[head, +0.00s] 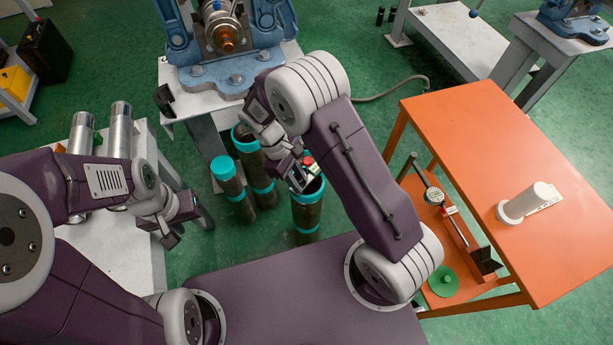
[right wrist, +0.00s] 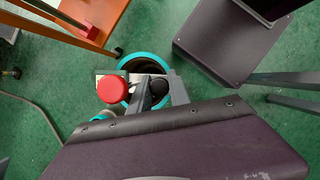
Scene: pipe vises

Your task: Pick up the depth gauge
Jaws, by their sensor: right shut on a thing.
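My right gripper (head: 300,178) is shut on a small tool with a red knob (right wrist: 112,89), which I take to be the depth gauge; the fingers hide part of it. That pipe mouth is behind the tool in the right wrist view (right wrist: 145,64). My left gripper (head: 182,225) looks open and empty, beside the grey table at the left.
An orange table (head: 475,125) at the right bears a white flanged part (head: 525,203); tools and a green disc (head: 443,281) lie on its lower shelf. More teal-rimmed pipes (head: 228,180) stand on the floor. A blue vise (head: 228,45) stands behind. Metal cylinders (head: 120,130) are at left.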

